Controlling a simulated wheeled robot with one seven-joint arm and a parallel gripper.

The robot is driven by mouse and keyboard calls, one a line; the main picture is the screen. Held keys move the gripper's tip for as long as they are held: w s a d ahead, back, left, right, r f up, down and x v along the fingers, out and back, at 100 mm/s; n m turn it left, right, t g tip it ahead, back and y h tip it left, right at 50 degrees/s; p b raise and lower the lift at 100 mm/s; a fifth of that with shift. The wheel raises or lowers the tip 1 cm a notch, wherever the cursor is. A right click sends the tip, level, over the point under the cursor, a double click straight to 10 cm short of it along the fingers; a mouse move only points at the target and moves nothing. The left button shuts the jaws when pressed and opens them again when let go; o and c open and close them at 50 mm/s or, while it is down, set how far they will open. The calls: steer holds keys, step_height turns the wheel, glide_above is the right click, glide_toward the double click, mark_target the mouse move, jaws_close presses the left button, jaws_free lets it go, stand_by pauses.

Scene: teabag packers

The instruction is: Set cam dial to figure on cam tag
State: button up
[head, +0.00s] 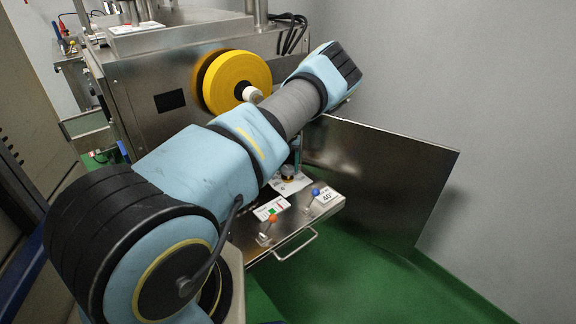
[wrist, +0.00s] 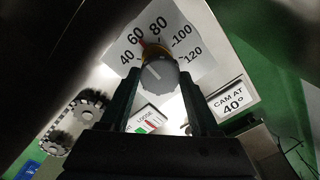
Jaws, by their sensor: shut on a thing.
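The cam dial (wrist: 157,74) is a grey round knob with a yellow base, in front of a white scale plate (wrist: 180,38) reading 40, 60, 80, 100 and 120. My gripper (wrist: 158,78) is shut on the dial, one finger on each side. In the head view the dial is small and partly hidden below my arm.
A card with green and red marks (head: 270,209) lies near an orange-topped lever (head: 273,219) and a blue-topped lever (head: 315,192). Two dark gears (wrist: 88,102) show left in the wrist view. A yellow reel (head: 237,80) and a metal panel (head: 385,175) stand near my arm.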

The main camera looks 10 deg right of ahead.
steer(key=n, duration=0.4)
steer(key=shift+n, duration=2.1)
steer(key=o, duration=1.4)
steer(key=shift+c, duration=0.2)
